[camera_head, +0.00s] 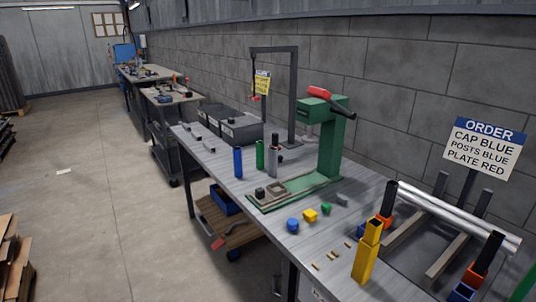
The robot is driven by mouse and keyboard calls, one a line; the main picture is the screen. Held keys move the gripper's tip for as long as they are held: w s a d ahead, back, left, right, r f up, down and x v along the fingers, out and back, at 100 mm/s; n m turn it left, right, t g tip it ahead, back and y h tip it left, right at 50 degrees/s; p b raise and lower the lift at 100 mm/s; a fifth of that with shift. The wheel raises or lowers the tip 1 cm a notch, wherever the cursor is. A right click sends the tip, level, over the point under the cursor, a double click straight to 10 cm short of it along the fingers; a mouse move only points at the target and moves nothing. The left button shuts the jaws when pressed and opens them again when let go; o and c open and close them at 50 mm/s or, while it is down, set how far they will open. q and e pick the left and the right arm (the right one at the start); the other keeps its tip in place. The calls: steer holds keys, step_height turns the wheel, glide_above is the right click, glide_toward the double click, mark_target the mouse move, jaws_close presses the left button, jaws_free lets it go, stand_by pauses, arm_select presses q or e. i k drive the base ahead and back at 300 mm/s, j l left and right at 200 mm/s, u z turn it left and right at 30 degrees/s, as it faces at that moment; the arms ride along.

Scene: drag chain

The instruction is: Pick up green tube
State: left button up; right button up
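The green tube (260,155) stands upright on the grey metal workbench (215,161). It is between a taller-looking blue tube (238,163) on its left and a grey tube (273,164) close on its right. A dark upright piece shows just behind the grey tube. The green tube is left of the green press (330,150). Neither of my grippers is in view, and nothing is seen touching the tube.
Blue (292,225), yellow (310,215) and green (326,208) caps lie in front of the press. A yellow square post (367,254) stands nearer. Dark bins (235,131) sit behind the tubes. A rack holds a silver bar (460,216). The floor at left is open.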

mark_target(260, 155)
steer(key=i+j, duration=0.35)
steer(key=i, duration=0.15)
steer(key=i+j, duration=0.35)
steer(key=i, duration=0.15)
steer(key=i+j, duration=0.35)
steer(key=i, duration=0.2)
